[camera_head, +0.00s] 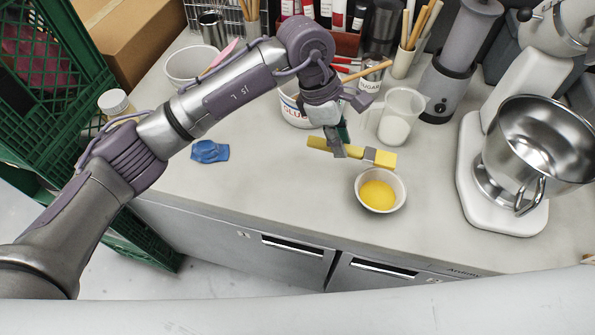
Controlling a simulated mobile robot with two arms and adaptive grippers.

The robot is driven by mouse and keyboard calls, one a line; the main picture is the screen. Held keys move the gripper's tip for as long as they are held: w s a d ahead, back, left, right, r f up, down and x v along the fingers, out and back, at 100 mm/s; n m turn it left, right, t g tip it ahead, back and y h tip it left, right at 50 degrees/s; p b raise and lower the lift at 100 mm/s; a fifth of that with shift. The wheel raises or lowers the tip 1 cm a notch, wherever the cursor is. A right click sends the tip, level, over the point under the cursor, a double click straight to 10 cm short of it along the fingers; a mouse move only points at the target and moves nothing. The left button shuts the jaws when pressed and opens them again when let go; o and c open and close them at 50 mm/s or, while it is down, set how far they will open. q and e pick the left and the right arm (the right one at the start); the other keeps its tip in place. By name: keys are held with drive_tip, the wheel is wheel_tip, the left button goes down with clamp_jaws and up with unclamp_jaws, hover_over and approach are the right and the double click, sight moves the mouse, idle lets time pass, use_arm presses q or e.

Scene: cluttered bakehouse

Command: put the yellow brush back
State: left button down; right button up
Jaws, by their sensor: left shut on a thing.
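The yellow brush (385,159) is in my left gripper (345,149), which is shut on it above the worktop. The brush lies roughly level, its yellow ends showing on both sides of the fingers; its middle is partly hidden by them. It is just behind and above a small white bowl (362,203) with yellow contents. I cannot tell its exact height above the counter. My right gripper is not in view.
A lettered white tub (292,112) and a clear jug (401,115) stand behind the gripper. A blue cloth (210,151) lies left. A mixer with a steel bowl (535,140) stands right. Green crates (60,110) are at far left. The front-left counter (270,190) is clear.

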use_arm(q)
drive_tip(key=shift+s+a+f+n+p, duration=0.1)
drive_tip(key=shift+a+f+n+p, duration=0.15)
drive_tip(key=shift+p, duration=0.25)
drive_tip(key=p, duration=0.4)
hover_over(293, 176)
drive_tip(key=a, duration=0.1)
wheel_tip(293, 176, down, 6)
drive_tip(key=shift+r, duration=0.15)
drive_tip(key=shift+a+f, duration=0.15)
drive_tip(key=shift+f, duration=0.1)
drive_tip(key=shift+f+p, duration=0.35)
drive_tip(key=shift+f, duration=0.05)
wheel_tip(293, 176, down, 2)
drive_tip(key=shift+f+p, duration=0.2)
drive_tip(key=shift+p, duration=0.35)
drive_tip(key=shift+f, duration=0.45)
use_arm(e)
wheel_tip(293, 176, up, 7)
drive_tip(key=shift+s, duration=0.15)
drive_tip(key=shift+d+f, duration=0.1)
